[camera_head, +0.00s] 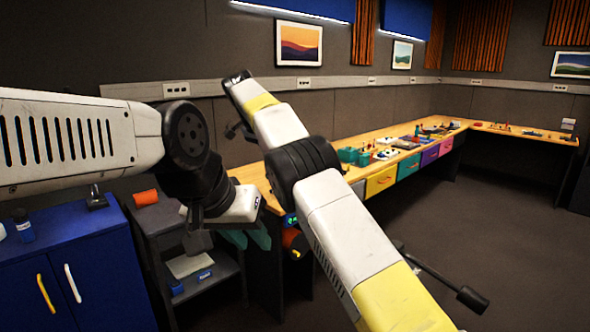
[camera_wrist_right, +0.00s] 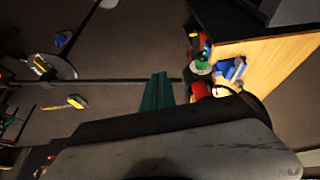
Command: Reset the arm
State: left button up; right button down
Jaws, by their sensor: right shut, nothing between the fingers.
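A big white and yellow jointed arm (camera_head: 350,225) slants across the middle of the head view, from the lower right to the upper left. It has a black ribbed joint (camera_head: 303,172) and a black side lever (camera_head: 450,283). My left arm comes in from the left, and my left gripper (camera_head: 246,238) hangs to the left of the jointed arm. Its teal fingers look apart, with nothing seen between them. Whether it touches the arm cannot be told. My right gripper (camera_wrist_right: 157,93) shows in the right wrist view, with teal fingers together and empty.
A long wooden bench (camera_head: 420,150) with coloured drawers and small items runs along the back walls. A blue cabinet (camera_head: 70,265) and a dark shelf (camera_head: 205,278) stand at the left. The floor at the right (camera_head: 510,235) is clear.

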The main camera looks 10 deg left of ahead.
jog(key=d+r+y, duration=0.1)
jog(key=d+r, duration=0.2)
jog(key=d, duration=0.4)
jog(key=d+r+y, duration=0.1)
jog(key=d+r, duration=0.3)
jog(key=d, duration=0.4)
jog(key=s+d+r+n+y, duration=0.2)
jog(key=s+d+r+n, duration=0.1)
jog(key=s+d, duration=0.75)
jog(key=s+d+f+n, duration=0.1)
jog(key=s+d+f, duration=0.1)
jog(key=s, duration=0.7)
jog(key=s+d+f+n+t, duration=0.1)
jog(key=s+d+f+n, duration=0.1)
jog(key=s+f, duration=0.3)
jog(key=s+d+f+n+t+y, duration=0.1)
jog(key=s+d+f, duration=0.2)
jog(key=s, duration=1)
jog(key=shift+s+f+n, duration=0.3)
jog(key=shift+s+f, duration=0.1)
jog(key=shift+f, duration=0.15)
